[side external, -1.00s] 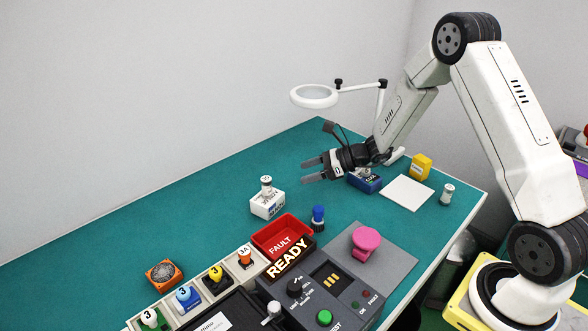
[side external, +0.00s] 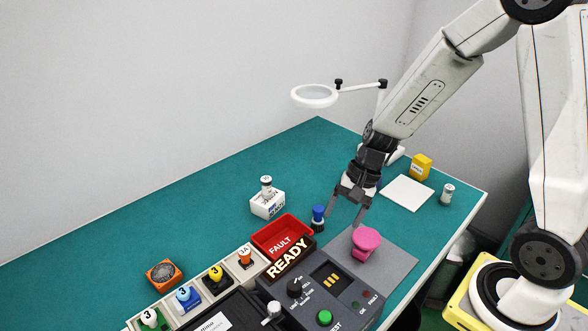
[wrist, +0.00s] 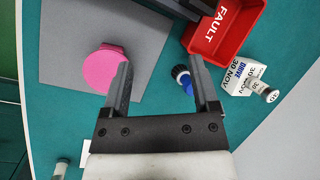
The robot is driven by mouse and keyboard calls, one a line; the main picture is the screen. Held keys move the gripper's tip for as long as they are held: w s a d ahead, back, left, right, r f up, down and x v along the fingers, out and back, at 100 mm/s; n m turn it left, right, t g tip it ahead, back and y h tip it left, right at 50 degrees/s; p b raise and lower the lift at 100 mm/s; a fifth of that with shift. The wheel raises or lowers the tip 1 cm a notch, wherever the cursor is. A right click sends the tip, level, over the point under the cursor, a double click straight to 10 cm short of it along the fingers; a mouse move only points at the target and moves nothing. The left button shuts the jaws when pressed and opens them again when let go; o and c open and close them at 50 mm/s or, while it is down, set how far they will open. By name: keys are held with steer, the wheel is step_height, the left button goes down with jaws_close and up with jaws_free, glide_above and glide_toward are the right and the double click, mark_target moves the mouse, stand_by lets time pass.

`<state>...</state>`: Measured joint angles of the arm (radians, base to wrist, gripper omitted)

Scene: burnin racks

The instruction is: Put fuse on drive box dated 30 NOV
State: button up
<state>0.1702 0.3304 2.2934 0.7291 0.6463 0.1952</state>
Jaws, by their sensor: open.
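A white box with blue and black print (side external: 266,206) stands in the middle of the table; in the wrist view its faces (wrist: 240,82) read DRIVE and 30 NOV. A small white fuse-like cylinder with a dark band (side external: 266,184) stands upright on it, also seen in the wrist view (wrist: 267,94). A similar cylinder (side external: 447,194) stands near the right table edge and shows at the wrist view's lower left (wrist: 61,167). My gripper (side external: 346,222) points down, open and empty, between the blue-capped piece (side external: 318,217) and the pink knob (side external: 366,241); its fingers (wrist: 160,64) also show in the wrist view.
A red FAULT bin (side external: 282,238) and the lit READY panel (side external: 288,260) lie in front of the white box. A row of coloured numbered knobs runs left. A white square (side external: 408,193), yellow piece (side external: 421,166) and ring magnifier (side external: 314,96) are behind.

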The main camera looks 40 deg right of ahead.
steer(key=s+d+r+n+t+h, duration=0.1)
steer(key=s+r+n+h, duration=0.2)
steer(key=n, duration=0.8)
steer(key=shift+s+d+t+h, duration=0.25)
steer(key=shift+s+t+h, duration=0.05)
steer(key=shift+s+h, duration=0.7)
